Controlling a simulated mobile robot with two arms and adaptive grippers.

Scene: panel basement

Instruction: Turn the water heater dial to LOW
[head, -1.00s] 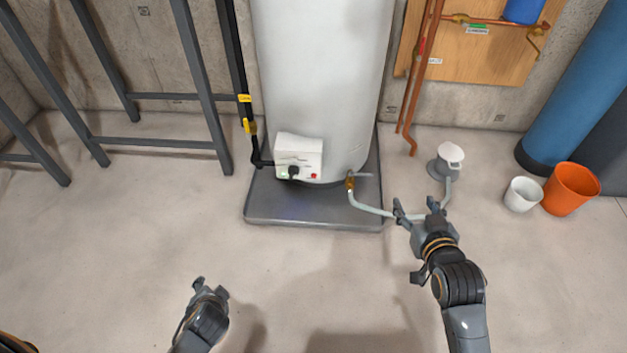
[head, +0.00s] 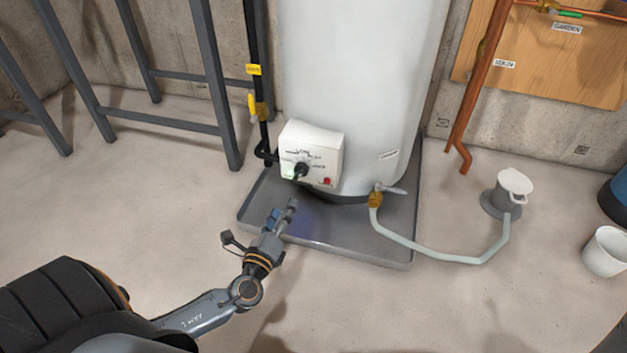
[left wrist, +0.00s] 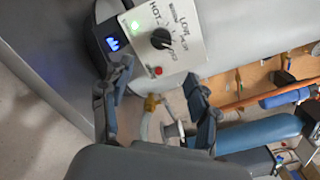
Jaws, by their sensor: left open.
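The white control box (head: 313,150) is on the lower front of the grey water heater (head: 352,70). Its black dial (head: 300,170) has printed settings around it and a green light and red button beside it. In the left wrist view the dial (left wrist: 160,39) faces me, with HOT and LOW readable on the box; I cannot tell surely where its pointer stands. My left gripper (head: 283,213) is open and empty, below the box and apart from the dial. Its two fingers (left wrist: 157,80) also show in the left wrist view. My right gripper is out of view.
The heater stands in a grey drain tray (head: 345,247). A brass drain valve (head: 376,197) with a pale hose (head: 425,250) is right of the box. A black pipe (head: 256,80) and a grey metal frame (head: 213,85) stand left. The floor in front is clear.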

